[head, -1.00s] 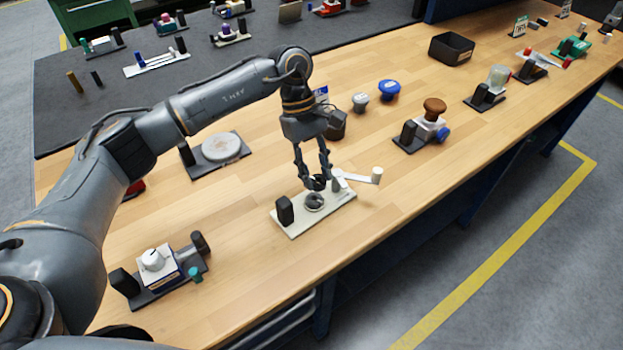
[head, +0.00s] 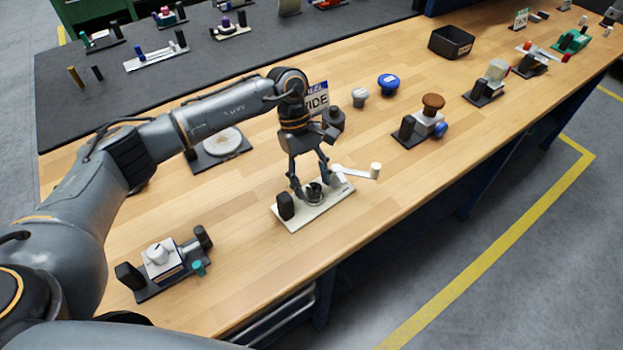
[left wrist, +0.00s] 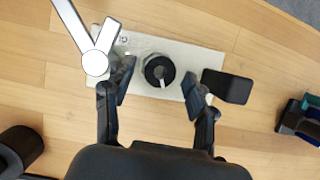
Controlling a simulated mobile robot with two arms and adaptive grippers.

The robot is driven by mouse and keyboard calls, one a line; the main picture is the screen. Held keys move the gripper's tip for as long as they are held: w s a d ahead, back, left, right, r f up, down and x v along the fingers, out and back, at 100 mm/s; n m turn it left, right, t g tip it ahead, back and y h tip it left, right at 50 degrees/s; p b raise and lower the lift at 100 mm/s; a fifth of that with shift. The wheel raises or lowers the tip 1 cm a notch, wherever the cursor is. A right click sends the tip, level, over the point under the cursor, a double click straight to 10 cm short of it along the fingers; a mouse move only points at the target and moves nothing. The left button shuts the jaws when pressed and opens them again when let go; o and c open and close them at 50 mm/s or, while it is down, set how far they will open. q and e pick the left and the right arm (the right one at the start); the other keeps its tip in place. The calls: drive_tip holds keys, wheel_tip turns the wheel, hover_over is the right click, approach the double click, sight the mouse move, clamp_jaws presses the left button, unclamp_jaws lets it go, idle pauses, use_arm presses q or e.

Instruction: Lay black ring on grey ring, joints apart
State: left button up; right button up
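The black ring (head: 315,189) lies flat at the middle of a pale plate (head: 308,215) on the bench. In the left wrist view the black ring (left wrist: 149,72) shows a lighter grey centre. The grey ring cannot be told apart clearly, and the joints are too small to place. My left gripper (head: 311,185) is open just above the plate. Its fingers (left wrist: 158,88) stand on either side of the black ring with gaps between. My right gripper is in neither view.
A black block (head: 286,206) stands at the plate's left end. A white lever with a round knob (head: 375,170) sticks out at its right, close to my fingers. A white-boxed fixture (head: 163,262) is front left. Bare wood lies in front of the plate.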

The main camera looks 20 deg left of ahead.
use_arm(q)
drive_tip(key=shift+r, duration=0.2)
drive_tip(key=b+v, duration=0.3)
drive_tip(key=v, duration=0.8)
drive_tip(key=shift+r+b, duration=0.35)
drive_tip(key=shift+r, duration=0.05)
drive_tip(key=shift+w+a, duration=0.1)
drive_tip(key=shift+w, duration=0.05)
